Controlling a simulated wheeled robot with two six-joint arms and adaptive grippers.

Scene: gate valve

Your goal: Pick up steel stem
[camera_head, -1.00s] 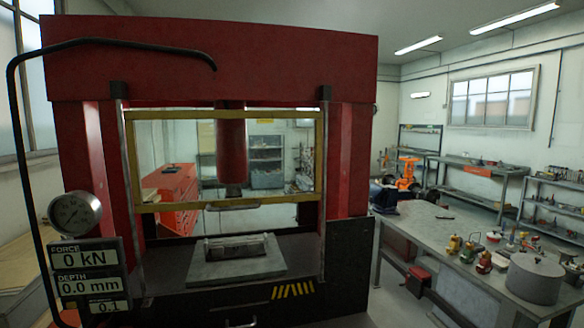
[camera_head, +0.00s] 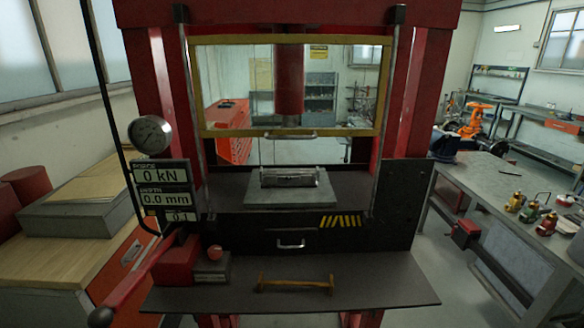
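I cannot single out a steel stem for sure. A grey metal piece (camera_head: 290,178), long and low, lies on a flat grey plate (camera_head: 292,196) on the bed of the red press. It is too small to tell whether it holds or includes a stem. A brownish bar with thicker ends (camera_head: 294,285) lies on the dark front shelf (camera_head: 385,290) of the press. Neither of my grippers is in view.
A red lever (camera_head: 135,280) sticks out at the lower left. A grey workbench (camera_head: 500,200) with small colourful items stands right; a wooden-topped bench (camera_head: 70,240) stands left.

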